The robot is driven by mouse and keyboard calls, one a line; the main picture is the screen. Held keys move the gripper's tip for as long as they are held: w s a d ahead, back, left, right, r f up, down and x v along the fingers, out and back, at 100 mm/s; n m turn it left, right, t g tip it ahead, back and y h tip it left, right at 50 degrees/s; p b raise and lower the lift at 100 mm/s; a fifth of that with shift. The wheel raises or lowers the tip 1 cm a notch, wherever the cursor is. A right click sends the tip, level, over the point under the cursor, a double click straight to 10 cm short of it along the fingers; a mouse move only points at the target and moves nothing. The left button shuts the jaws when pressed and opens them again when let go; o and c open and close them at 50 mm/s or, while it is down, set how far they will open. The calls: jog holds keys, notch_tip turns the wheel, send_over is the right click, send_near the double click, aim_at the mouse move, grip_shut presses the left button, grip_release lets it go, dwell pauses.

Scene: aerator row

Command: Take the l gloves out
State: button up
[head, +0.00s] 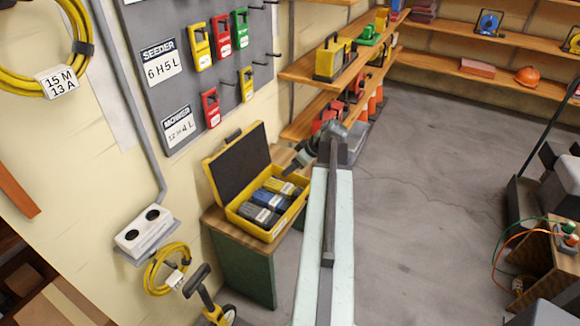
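An open yellow case (245,225) stands on a small wooden-topped cabinet beside the wall, its dark-lined lid (240,165) raised. Packs lie in it side by side: a dark grey one (259,215) at the front, a blue one (270,200) in the middle and a yellow one (280,186) at the back. Their labels are too small to read, so I cannot tell which is the l gloves. My gripper (292,168) is above and beyond the case's back right corner, apart from the packs. Its fingers are small and dark, and their opening is unclear.
A pegboard (190,80) with coloured tags hangs above the case. Shelves (310,75) with tools and boxes stand behind my arm. A socket box (145,232) and yellow cable (165,270) are at left.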

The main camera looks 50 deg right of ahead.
aim_at(291, 190)
notch_tip(291, 190, down, 13)
jog(key=b, duration=1.2)
jog(key=shift+r, duration=0.2)
jog(key=c, duration=1)
jog(key=shift+r, duration=0.1)
notch_tip(291, 190, up, 11)
jog(key=p, duration=1.1)
